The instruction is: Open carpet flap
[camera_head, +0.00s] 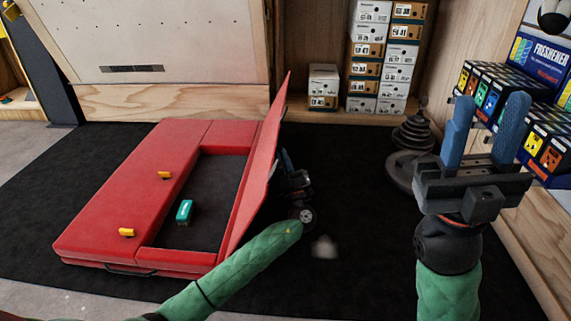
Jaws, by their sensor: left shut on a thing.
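A red crash pad (120,195) lies on the dark floor mat. Its carpet flap (258,170) is raised along the right side, tilted up steeply with its tip pointing up, and a dark recess shows beside it. My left gripper (287,163) is at the flap's right side, shut on the flap; its fingers are mostly hidden behind the flap. My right gripper (487,132) is open and empty, raised at the right with its blue fingers apart.
A small teal item (184,211) lies in the recess. Yellow buckles (127,232) sit on the pad. Stacked shoe boxes (370,60) stand at the back. Black weight plates (412,140) and a freshener display (500,90) are at the right. Dark mat between pad and plates is mostly clear.

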